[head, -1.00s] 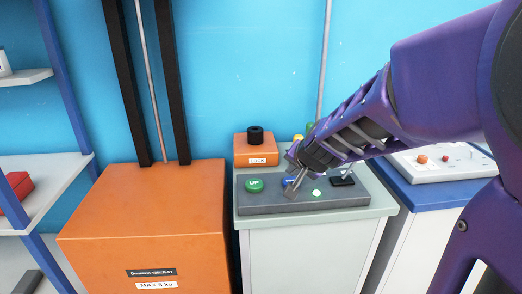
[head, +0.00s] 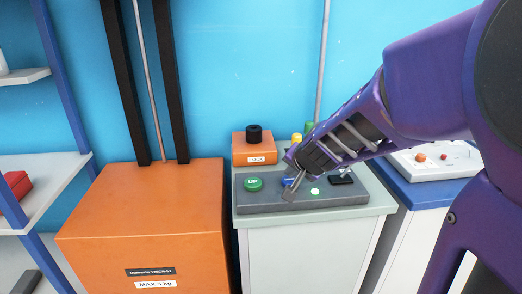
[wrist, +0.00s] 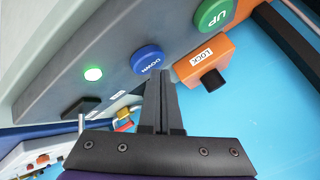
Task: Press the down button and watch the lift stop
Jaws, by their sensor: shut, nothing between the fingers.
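The blue DOWN button (wrist: 147,60) sits on a grey control panel (head: 330,198); in the head view my gripper partly hides the button (head: 287,182). My gripper (head: 289,194) is shut and empty, its fingers pointing down at the button. In the wrist view the fingertips (wrist: 162,74) end right beside the button's edge; I cannot tell whether they touch it. The green UP button (head: 254,184) is to the left on the panel. The orange lift box (head: 150,215) stands left of the panel's cabinet, beneath black vertical rails (head: 170,80).
An orange LOCK box (head: 254,151) with a black knob stands behind the panel. A lit green lamp (head: 315,192) and a black switch (head: 342,179) are right of the DOWN button. A white device (head: 440,161) lies on the blue-topped cabinet at right. Shelves (head: 45,180) stand at left.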

